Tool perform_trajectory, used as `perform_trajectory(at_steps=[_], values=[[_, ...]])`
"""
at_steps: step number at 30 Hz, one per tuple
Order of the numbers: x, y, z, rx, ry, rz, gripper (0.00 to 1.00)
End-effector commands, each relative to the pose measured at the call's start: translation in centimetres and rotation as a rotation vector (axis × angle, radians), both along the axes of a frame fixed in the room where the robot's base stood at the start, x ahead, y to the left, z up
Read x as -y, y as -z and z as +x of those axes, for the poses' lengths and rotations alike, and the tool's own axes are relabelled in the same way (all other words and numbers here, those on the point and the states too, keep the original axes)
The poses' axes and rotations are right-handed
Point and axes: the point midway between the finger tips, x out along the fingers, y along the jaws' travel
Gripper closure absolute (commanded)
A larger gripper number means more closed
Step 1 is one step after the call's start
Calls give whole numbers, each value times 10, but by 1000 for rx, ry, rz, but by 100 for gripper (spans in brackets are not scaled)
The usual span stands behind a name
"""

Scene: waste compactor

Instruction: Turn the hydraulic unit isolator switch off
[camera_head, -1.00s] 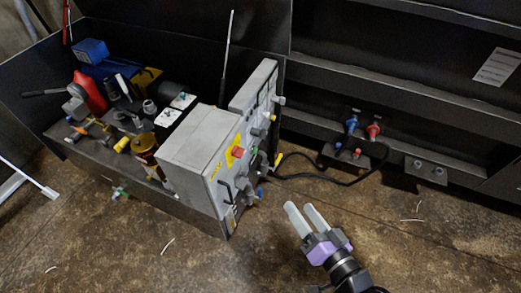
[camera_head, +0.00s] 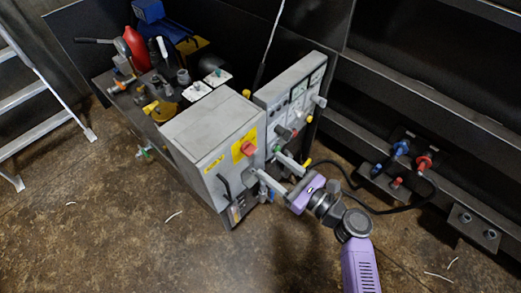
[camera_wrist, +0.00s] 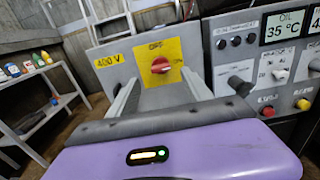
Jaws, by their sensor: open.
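The isolator switch is a red rotary knob (camera_head: 248,148) on a yellow plate, on the front face of a grey box (camera_head: 207,130). In the wrist view the red knob (camera_wrist: 160,65) sits on its yellow plate (camera_wrist: 145,50), with OFF printed above it. Its handle looks roughly level, not pointing up at OFF. My gripper (camera_head: 268,164) is open, in front of the box and just short of the knob. In the wrist view my gripper's fingers (camera_wrist: 158,82) stand either side of the knob, below it, apart from it and empty.
A control panel (camera_wrist: 265,70) with displays, buttons and a selector stands right of the box. A black handle (camera_head: 224,187) juts from the box front. Blue and red hose couplings (camera_head: 424,163) and a black cable lie to the right.

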Motion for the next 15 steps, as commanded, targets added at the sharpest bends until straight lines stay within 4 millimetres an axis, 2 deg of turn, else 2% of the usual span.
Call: perform_trajectory(at_steps=[15], values=[[-53, 0, 42, 0, 1, -1, 42]])
